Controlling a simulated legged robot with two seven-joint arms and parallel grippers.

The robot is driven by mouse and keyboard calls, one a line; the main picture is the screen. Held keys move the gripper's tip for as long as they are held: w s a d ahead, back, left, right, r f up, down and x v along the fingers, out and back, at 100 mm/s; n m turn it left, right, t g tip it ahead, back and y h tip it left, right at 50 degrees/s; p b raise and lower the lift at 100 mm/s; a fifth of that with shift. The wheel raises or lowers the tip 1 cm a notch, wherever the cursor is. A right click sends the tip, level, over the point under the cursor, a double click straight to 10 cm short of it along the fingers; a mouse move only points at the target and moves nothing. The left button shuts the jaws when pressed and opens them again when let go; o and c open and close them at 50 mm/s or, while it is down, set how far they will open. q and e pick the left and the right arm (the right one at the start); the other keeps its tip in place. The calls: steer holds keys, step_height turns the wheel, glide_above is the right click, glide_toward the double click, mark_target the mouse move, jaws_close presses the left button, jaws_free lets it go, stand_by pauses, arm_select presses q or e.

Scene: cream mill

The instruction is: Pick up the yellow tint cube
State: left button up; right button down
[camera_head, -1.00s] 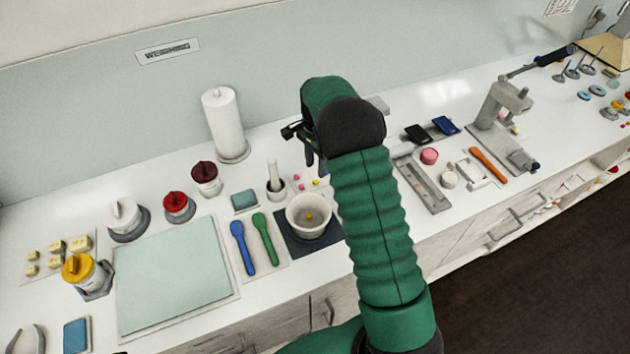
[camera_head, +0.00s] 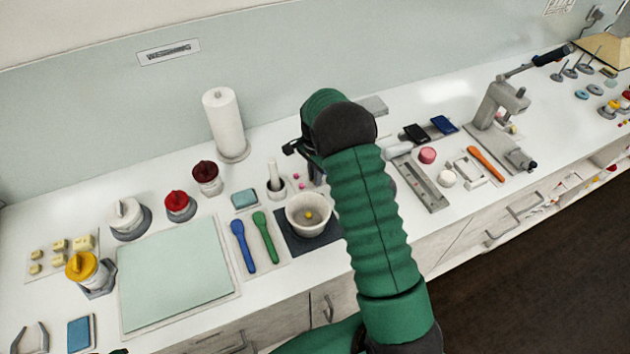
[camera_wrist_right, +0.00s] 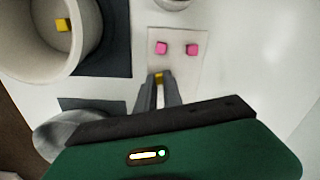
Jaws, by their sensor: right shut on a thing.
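A small yellow tint cube (camera_wrist_right: 158,77) is between the fingertips of my right gripper (camera_wrist_right: 158,80) in the right wrist view, at the lower edge of a pale card (camera_wrist_right: 190,60). The fingers are shut on it and hide most of it. Whether it is clear of the card, I cannot tell. In the head view my right gripper (camera_head: 314,176) points down beside the mortar and hides this cube. Another yellow cube (camera_head: 309,216) lies inside the white bowl (camera_head: 293,222).
Two pink cubes (camera_wrist_right: 161,48) (camera_wrist_right: 193,50) lie on the card just beyond my fingertips. The white bowl stands on a dark mat (camera_head: 287,243) close by. My green arm hides part of the bench.

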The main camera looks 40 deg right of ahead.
stand_by(0.4)
step_height(320, 180, up, 10)
steer(key=b, duration=0.1)
stand_by(0.4)
